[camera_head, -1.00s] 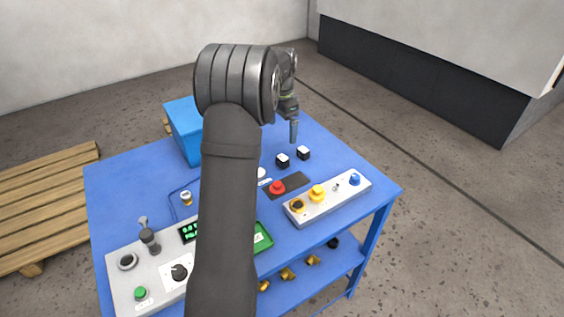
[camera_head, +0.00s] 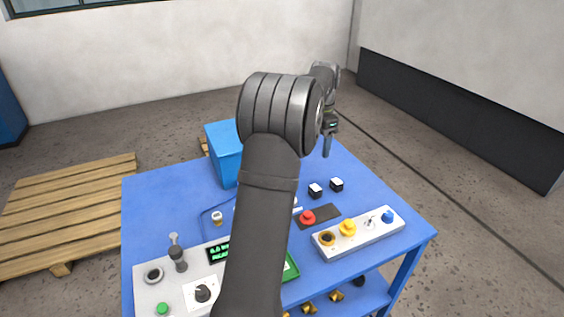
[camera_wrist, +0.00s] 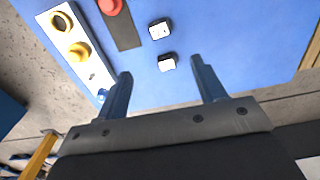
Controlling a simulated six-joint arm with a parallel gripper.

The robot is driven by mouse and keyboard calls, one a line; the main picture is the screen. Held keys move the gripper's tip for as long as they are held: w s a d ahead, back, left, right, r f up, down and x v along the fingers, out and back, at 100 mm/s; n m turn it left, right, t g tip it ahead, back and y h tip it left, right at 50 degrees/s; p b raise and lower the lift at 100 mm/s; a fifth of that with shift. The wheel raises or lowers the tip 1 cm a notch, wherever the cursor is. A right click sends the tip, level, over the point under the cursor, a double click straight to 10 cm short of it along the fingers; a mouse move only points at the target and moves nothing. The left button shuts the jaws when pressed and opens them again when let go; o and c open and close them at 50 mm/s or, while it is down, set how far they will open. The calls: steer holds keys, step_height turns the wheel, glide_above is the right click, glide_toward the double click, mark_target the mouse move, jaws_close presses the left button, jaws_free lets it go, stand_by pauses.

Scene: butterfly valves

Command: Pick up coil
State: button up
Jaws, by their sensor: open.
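Two small black cubes with white tops stand side by side on the blue table, a left cube (camera_head: 315,190) and a right cube (camera_head: 336,185). They look like the coil, but I cannot tell which one is meant. In the wrist view they appear as an upper cube (camera_wrist: 160,31) and a lower cube (camera_wrist: 167,63). My gripper (camera_head: 327,151) points down above the table, beyond the cubes in the head view. In the wrist view my gripper (camera_wrist: 161,68) has its two fingers spread apart, with nothing between them.
A red button (camera_head: 307,217) on a dark plate sits close in front of the cubes. A grey button panel (camera_head: 357,234) lies at the table's right edge. A blue box (camera_head: 224,153) stands at the back left. My arm hides the table's middle.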

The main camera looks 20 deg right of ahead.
steer(key=n, duration=0.5)
steer(key=n+h, duration=0.4)
steer(key=n, duration=2.8)
glide_above(316, 188)
steer(key=a, duration=0.2)
steer(key=f, duration=1.2)
steer(key=shift+s+a+f, duration=0.1)
steer(key=shift+s+f, duration=0.25)
steer(key=shift+s, duration=0.05)
steer(key=shift+h, duration=0.3)
steer(key=shift+w+x, duration=0.15)
steer(key=shift+x, duration=0.85)
steer(key=shift+w+x, duration=0.2)
steer(key=shift+x, duration=0.75)
steer(key=shift+w+x, duration=0.15)
steer(key=shift+x, duration=0.85)
